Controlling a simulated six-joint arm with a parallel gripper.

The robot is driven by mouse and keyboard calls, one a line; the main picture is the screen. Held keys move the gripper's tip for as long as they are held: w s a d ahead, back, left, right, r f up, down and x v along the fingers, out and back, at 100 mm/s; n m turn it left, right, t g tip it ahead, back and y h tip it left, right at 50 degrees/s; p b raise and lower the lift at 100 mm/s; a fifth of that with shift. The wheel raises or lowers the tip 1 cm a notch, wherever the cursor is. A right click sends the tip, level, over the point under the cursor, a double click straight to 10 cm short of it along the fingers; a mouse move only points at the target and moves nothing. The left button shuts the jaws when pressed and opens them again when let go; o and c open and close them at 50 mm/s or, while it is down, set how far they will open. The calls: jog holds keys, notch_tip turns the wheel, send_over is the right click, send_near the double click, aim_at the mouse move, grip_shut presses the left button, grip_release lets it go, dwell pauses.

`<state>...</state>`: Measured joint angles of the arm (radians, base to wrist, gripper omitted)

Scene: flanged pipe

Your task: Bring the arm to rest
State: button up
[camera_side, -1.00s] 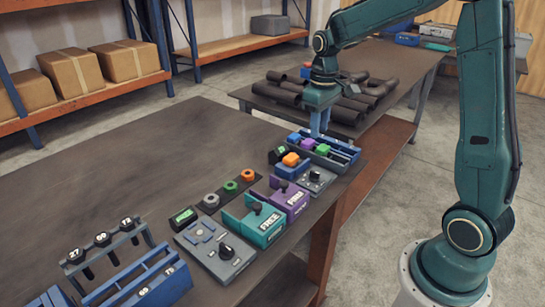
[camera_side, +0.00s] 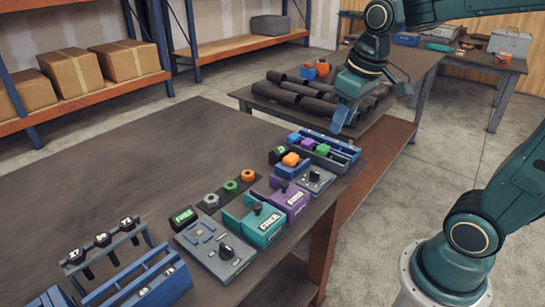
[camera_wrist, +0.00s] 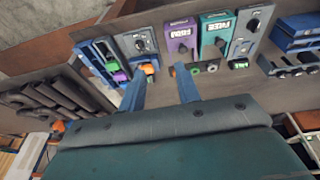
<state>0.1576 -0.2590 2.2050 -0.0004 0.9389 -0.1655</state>
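My arm is bent over the far part of the workbench, with the teal wrist tilted. My gripper (camera_side: 340,122) hangs in the air above the blue tray (camera_side: 345,150) at the bench's right end. In the wrist view its two blue fingers (camera_wrist: 162,78) stand apart with nothing held between them. The tray holds small blue, purple and green blocks. An orange piece (camera_side: 291,159) sits on a blue holder in front of the tray.
Teal (camera_side: 262,222) and purple (camera_side: 289,197) boxes and a grey control panel (camera_side: 214,247) stand along the bench's right edge. Dark pipes (camera_side: 300,90) lie on the table behind. The bench's left part (camera_side: 130,150) is bare.

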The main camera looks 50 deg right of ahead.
jog(key=s+a+t, duration=0.2)
jog(key=s+a, duration=0.2)
jog(key=s, duration=0.6)
jog(key=shift+s+a+r+t, duration=0.2)
jog(key=shift+s+a+t, duration=0.05)
jog(key=shift+t, duration=0.05)
dwell(0.7)
